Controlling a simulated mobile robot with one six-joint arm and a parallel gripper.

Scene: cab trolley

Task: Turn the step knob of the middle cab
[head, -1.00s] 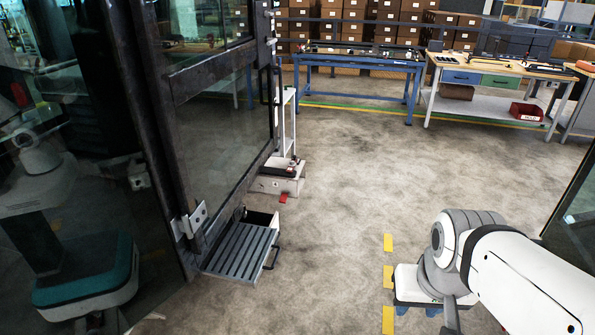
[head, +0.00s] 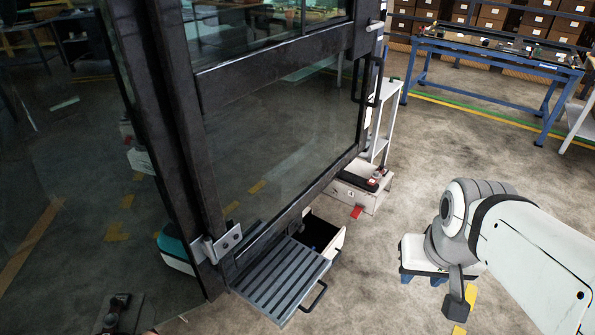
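A cab with a black frame and glass panels (head: 290,125) fills the left and middle of the head view. Its grey ribbed step (head: 280,280) sticks out at the bottom, with a dark bar handle on its outer edge. I cannot tell whether this is the middle cab, and no step knob can be made out. My arm comes in from the lower right. At its end a grey part with a dark block, seemingly my gripper (head: 456,302), hangs over the floor to the right of the step, apart from it. Its fingers cannot be told apart.
An open-topped box (head: 335,240) sits behind the step. A white floor unit (head: 362,192) with a red tag stands beyond the door. A blue-framed workbench (head: 500,68) is at the back right. Bare floor lies between the step and my arm.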

